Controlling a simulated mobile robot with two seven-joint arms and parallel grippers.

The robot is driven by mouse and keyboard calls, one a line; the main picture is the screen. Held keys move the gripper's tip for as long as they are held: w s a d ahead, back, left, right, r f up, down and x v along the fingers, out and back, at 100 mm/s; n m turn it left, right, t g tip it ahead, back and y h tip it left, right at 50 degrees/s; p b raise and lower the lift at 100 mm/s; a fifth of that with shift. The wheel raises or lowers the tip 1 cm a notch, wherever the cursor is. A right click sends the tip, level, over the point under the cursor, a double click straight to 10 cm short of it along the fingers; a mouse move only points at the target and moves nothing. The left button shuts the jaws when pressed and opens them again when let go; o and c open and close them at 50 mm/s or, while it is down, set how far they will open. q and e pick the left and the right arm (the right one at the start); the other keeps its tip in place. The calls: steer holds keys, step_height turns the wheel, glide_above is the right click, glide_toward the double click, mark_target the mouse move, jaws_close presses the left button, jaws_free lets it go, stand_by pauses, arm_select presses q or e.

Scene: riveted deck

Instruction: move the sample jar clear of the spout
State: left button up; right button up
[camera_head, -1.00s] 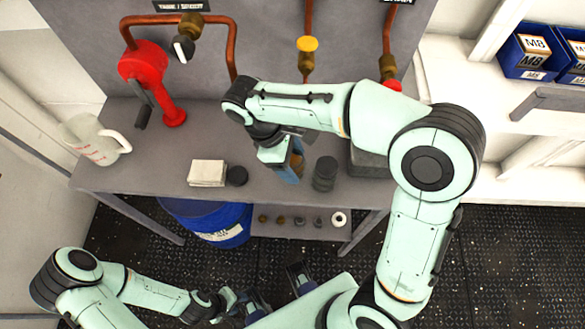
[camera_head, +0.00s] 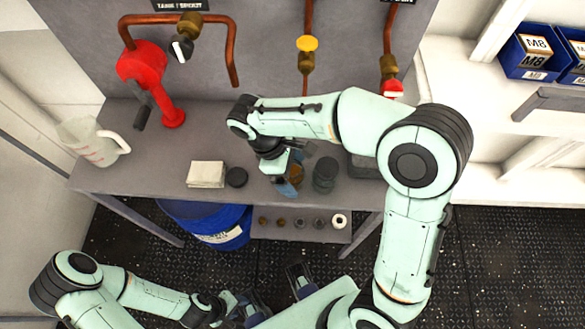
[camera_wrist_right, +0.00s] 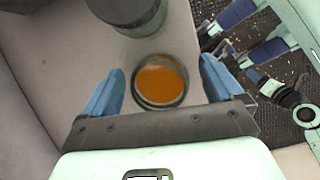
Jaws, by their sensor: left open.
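The sample jar (camera_wrist_right: 160,82), a small round open jar with orange contents, sits between the fingers of my right gripper (camera_wrist_right: 163,88) in the right wrist view. A gap shows on each side of it. In the head view the jar (camera_head: 297,172) is partly hidden by the right gripper (camera_head: 287,182), low over the bench. The copper spout pipe (camera_head: 234,65) comes down at the back, left of the right hand; its lower end is at the hand's upper left. My left gripper (camera_head: 272,294) is open and empty, low in the head view.
A dark cylinder (camera_head: 325,174) stands close to the right of the jar. A white pad (camera_head: 206,174) and a black disc (camera_head: 237,177) lie left on the bench (camera_head: 165,160). A clear jug (camera_head: 93,142) and red pump (camera_head: 143,65) are further left.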

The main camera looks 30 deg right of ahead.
steer(key=p+v, duration=0.2)
steer(key=v, duration=1)
steer(key=shift+r, duration=0.15)
